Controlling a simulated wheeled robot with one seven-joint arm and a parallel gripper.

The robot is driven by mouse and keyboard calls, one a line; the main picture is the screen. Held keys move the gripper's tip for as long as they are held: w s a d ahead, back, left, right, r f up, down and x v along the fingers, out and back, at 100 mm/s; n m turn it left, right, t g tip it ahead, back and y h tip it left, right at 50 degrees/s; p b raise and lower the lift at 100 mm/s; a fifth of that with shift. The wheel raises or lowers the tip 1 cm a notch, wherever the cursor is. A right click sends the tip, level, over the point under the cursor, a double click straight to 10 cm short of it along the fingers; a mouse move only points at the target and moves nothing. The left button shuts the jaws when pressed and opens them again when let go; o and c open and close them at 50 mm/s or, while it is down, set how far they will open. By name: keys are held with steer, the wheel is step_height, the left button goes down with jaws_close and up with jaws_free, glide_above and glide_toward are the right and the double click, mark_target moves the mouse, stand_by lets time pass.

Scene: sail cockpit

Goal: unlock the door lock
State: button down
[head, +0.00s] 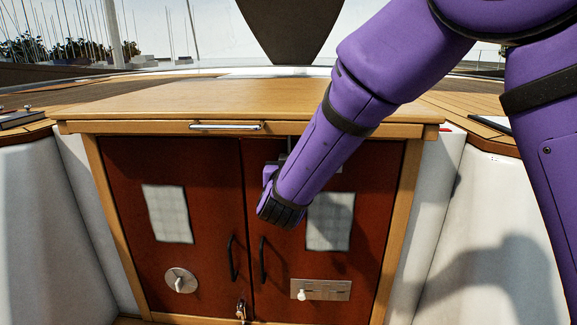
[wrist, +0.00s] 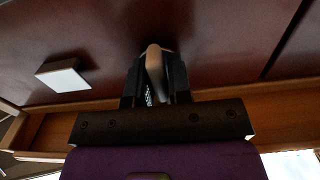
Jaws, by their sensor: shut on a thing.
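Dark red double cabinet doors (head: 222,200) stand shut in a wooden frame. In the wrist view, my gripper (wrist: 155,78) is shut on a small pale tan lever (wrist: 154,60) on the dark red door surface. The lever stands up between the black fingers, which hide its lower part. I take it for the door lock's handle, but its base and lock state are hidden. In the head view, my gripper (head: 270,190) is at the upper part of the right door, near the middle seam, and the forearm hides the lever. A thin dark upright bar (head: 291,145) shows just above it.
A round plate with a knob (head: 180,281) is on the left door, and a rectangular plate with a pale knob (head: 320,290) is on the right. Two black pull handles (head: 262,260) flank the seam. A wooden ledge with a metal bar (head: 226,127) overhangs the doors.

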steer(key=m, duration=0.4)
steer(key=shift+d+m, duration=0.1)
steer(key=shift+m, duration=0.3)
steer(key=m, duration=0.4)
steer(key=shift+d+f+m, duration=0.1)
steer(key=shift+m, duration=0.2)
steer(key=m, duration=0.3)
steer(key=shift+m, duration=0.3)
steer(key=m, duration=0.4)
steer(key=shift+d+f+m, duration=0.1)
steer(key=shift+f+m, duration=0.05)
steer(key=shift+m, duration=0.25)
steer(key=c, duration=1.2)
jaws_free()
steer(key=shift+o, duration=0.2)
